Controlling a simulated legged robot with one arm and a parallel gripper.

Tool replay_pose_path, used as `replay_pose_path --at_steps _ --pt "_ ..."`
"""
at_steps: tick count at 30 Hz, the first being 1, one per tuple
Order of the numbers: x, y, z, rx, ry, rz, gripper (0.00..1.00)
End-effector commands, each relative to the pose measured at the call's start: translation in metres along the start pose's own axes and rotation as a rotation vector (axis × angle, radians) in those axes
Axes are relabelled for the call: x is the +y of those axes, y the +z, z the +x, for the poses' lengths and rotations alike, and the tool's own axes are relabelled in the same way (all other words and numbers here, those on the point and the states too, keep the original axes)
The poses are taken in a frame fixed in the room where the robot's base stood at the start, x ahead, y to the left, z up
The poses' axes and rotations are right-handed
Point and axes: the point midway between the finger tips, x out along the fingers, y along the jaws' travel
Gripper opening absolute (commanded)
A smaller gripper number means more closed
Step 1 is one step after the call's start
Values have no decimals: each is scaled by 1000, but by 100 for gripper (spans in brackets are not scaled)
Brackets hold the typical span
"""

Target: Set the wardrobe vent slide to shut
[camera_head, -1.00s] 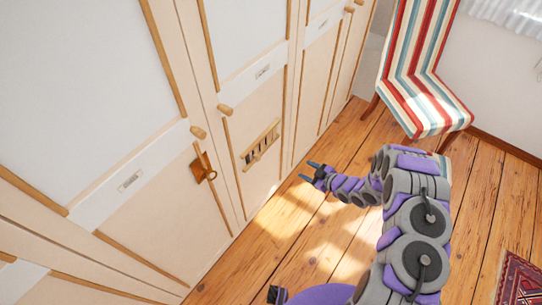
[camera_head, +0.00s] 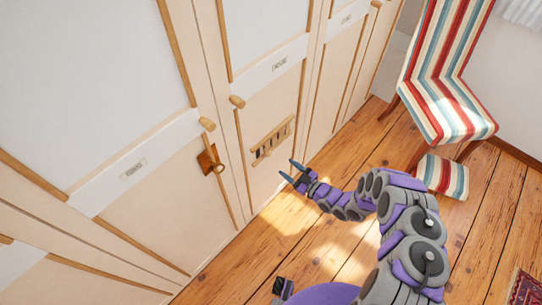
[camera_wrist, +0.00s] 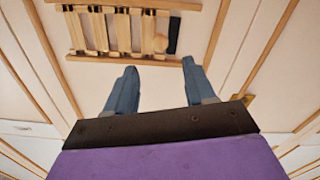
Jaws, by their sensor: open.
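The wardrobe vent (camera_head: 272,140) is a wooden frame with upright slats, low on a cream wardrobe door. Gaps show between its slats in the head view. In the wrist view the vent (camera_wrist: 103,54) fills the top, with pale slats, a small rounded wooden knob (camera_wrist: 160,43) toward the right and a dark patch at the right end. My gripper (camera_head: 288,169) is open and empty, in front of the door just below and right of the vent. In the wrist view its blue fingers (camera_wrist: 159,66) point at the vent's lower edge; contact is not visible.
A brass-coloured latch (camera_head: 210,160) is on the neighbouring door to the left. Wooden knobs (camera_head: 237,101) stick out above the vent. A striped chair (camera_head: 447,75) and matching footstool (camera_head: 442,176) stand at right. Bare plank floor (camera_head: 295,225) lies before the wardrobe.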

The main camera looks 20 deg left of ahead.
Motion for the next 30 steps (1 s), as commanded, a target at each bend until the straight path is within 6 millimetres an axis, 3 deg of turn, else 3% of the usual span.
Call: replay_pose_path --at_steps 9,15,21,30 --pt "-1 0 63 4 -2 -1 54" --pt "-1 1 90 -1 0 1 54" --pt "0 0 102 2 0 1 54" --pt "0 0 102 0 1 1 51"
